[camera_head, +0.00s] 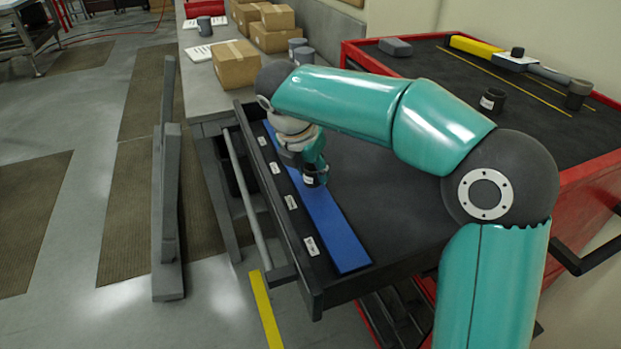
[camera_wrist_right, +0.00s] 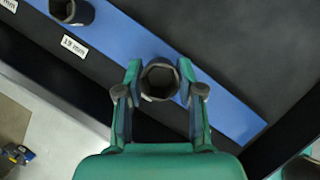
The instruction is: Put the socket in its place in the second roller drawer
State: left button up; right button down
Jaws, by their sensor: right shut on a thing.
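My right gripper (camera_head: 313,163) is low over the blue strip (camera_head: 343,240) in the open drawer (camera_head: 400,230). It is shut on a dark grey socket (camera_head: 316,180). The right wrist view shows the socket (camera_wrist_right: 160,80) between the two fingers (camera_wrist_right: 160,92), its hexagonal opening facing the camera, with the blue strip behind it. I cannot tell whether the socket touches the strip. Another dark socket (camera_wrist_right: 72,10) stands on the strip at the upper left there, near a white "19 mm" label (camera_wrist_right: 74,46). My left gripper is not in view.
Several white labels (camera_head: 311,246) line the drawer's edge. The red cabinet top (camera_head: 430,65) holds a dark socket (camera_head: 491,100), another dark cylinder (camera_head: 577,94) and a yellow tool (camera_head: 475,46). A grey bench (camera_head: 230,100) with cardboard boxes (camera_head: 236,64) stands behind. The drawer's dark floor is bare.

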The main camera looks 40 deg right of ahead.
jog(key=shift+f, duration=1.05)
jog(key=shift+f, duration=0.1)
jog(key=c, duration=0.7)
grip_release()
jog(key=p+v, duration=0.1)
jog(key=v, duration=1.1)
jog(key=shift+p, duration=0.3)
